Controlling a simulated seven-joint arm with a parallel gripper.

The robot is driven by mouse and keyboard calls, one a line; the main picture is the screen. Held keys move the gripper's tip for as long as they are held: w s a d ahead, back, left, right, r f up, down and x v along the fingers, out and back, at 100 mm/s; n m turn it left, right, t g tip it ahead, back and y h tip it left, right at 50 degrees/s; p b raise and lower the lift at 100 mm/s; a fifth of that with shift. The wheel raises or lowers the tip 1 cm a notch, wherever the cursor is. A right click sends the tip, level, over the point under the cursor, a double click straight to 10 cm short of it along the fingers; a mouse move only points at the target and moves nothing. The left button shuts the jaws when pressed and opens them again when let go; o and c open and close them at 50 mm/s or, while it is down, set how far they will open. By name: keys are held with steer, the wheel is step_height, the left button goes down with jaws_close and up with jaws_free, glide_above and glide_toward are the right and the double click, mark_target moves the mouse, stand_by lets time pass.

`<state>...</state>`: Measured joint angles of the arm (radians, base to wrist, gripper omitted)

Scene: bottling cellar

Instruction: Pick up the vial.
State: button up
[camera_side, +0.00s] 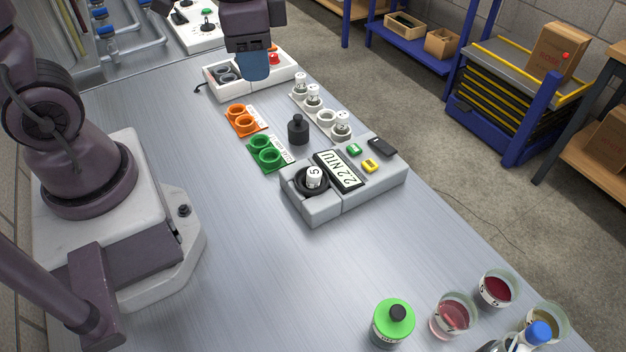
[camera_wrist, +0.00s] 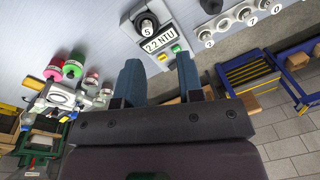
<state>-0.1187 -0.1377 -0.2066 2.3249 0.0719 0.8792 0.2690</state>
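A vial with a white top marked 5 (camera_side: 314,176) stands upright in the dark round well of a grey meter (camera_side: 363,191) whose display reads 2.2 NTU. In the wrist view the vial (camera_wrist: 147,26) shows in the meter (camera_wrist: 183,17), ahead of my fingers. Several more white-topped vials (camera_side: 312,93) stand in a pale rack (camera_side: 317,113) behind the meter. My gripper (camera_side: 254,68) is high at the back of the table, away from the meter vial. Its two blue fingers (camera_wrist: 158,78) are apart, with nothing between them.
Orange (camera_side: 240,122) and green (camera_side: 266,156) holders and a black bottle (camera_side: 298,131) stand near the meter. A white device with a red button (camera_side: 274,58) is beneath my gripper. Cups (camera_side: 453,315) and a green-lidded jar (camera_side: 393,322) stand at the front right. The middle front is clear.

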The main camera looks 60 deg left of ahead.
mark_target(314, 171)
steer(key=w+d+f+m+g, duration=0.2)
steer(key=w+d+f+m, duration=0.45)
steer(key=m, duration=0.95)
steer(key=shift+m+h, duration=0.3)
steer(key=f, duration=0.5)
steer(key=a+f, duration=0.1)
steer(key=f, duration=0.8)
steer(key=shift+a+f, duration=0.3)
steer(key=c, duration=0.6)
